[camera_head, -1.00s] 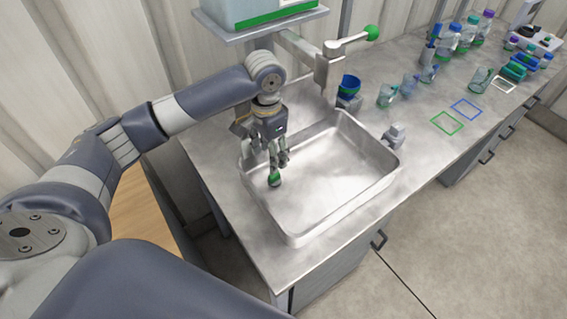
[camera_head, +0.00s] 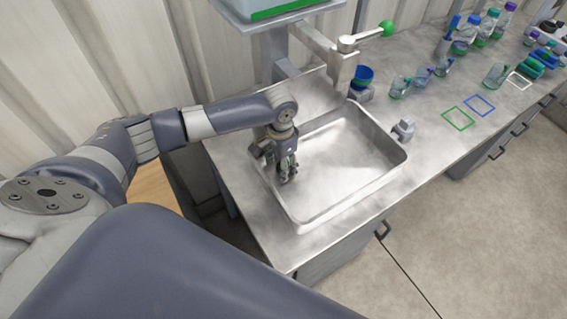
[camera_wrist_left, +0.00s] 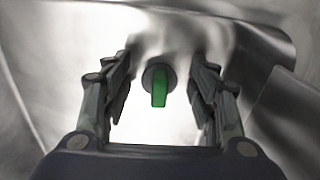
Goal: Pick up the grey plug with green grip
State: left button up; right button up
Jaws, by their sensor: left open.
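The grey plug with green grip (camera_wrist_left: 159,86) shows in the left wrist view, with a round grey base and an upright green grip. It sits between the two fingers, with a gap on each side. My left gripper (camera_head: 287,174) is open and points down inside the left part of the metal sink (camera_head: 345,170). It also shows in the left wrist view (camera_wrist_left: 161,92), its fingers on both sides of the grip. In the head view the fingers largely hide the plug. My right gripper is not in view.
The sink walls stand close around the left gripper. A tap with a green-tipped lever (camera_head: 364,38) rises behind the sink. A blue cup (camera_head: 363,76), a small grey fitting (camera_head: 403,130) and glass beakers (camera_head: 400,86) stand on the counter to the right.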

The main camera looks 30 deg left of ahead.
pick_arm(q)
jog(key=shift+f, duration=0.1)
jog(key=shift+c, duration=0.9)
jog(key=c, duration=0.7)
jog(key=shift+c, duration=0.2)
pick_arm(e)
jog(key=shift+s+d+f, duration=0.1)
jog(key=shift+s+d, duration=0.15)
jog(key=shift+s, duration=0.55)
